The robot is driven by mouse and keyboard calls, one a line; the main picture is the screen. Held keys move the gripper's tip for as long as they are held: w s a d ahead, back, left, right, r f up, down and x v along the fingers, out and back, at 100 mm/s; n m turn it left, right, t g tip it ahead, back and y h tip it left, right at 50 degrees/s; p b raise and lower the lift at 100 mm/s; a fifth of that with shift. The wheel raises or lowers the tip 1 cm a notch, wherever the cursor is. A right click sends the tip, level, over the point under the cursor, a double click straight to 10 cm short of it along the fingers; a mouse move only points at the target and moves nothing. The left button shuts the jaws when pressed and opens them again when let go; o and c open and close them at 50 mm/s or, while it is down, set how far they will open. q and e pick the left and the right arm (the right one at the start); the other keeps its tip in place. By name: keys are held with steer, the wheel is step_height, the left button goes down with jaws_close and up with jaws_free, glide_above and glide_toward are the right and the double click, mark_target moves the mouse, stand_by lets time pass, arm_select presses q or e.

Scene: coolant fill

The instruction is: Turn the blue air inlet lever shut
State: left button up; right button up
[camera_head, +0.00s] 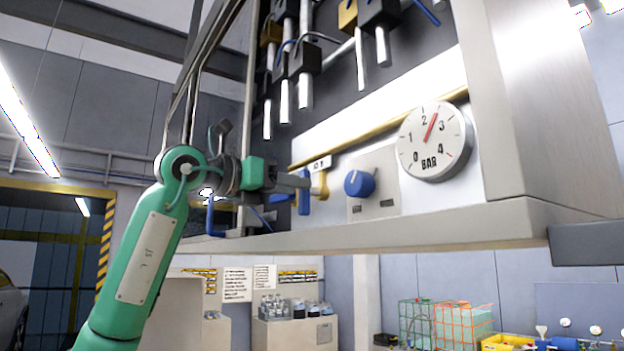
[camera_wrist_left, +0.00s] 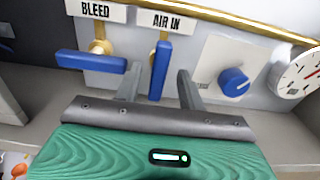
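The blue air inlet lever (camera_wrist_left: 160,70) hangs upright from its brass valve stem under the AIR IN label (camera_wrist_left: 175,20) in the left wrist view. In the head view the lever (camera_head: 304,194) is partly covered by my gripper. My left gripper (camera_wrist_left: 158,75) is open, with one finger on each side of the lever and gaps showing on both sides. The left gripper also shows in the head view (camera_head: 292,182), at the panel's lower left. My right gripper is in neither view.
A blue bleed lever (camera_wrist_left: 90,61) lies sideways close left of the gripper, under the BLEED label (camera_wrist_left: 96,11). Right of the gripper are a blue knob (camera_head: 359,183) and a pressure gauge (camera_head: 433,143). The cabinet's ledge (camera_head: 400,229) runs below.

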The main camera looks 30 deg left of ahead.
mark_target(309, 193)
arm_select(q)
steer(key=p+x, duration=0.1)
steer(key=x, duration=0.3)
steer(key=shift+r, duration=0.15)
steer(key=shift+w+d, duration=0.1)
steer(key=shift+w+d+p, duration=0.1)
steer(key=shift+w+p, duration=0.2)
steer(key=shift+s, duration=0.1)
jaws_close()
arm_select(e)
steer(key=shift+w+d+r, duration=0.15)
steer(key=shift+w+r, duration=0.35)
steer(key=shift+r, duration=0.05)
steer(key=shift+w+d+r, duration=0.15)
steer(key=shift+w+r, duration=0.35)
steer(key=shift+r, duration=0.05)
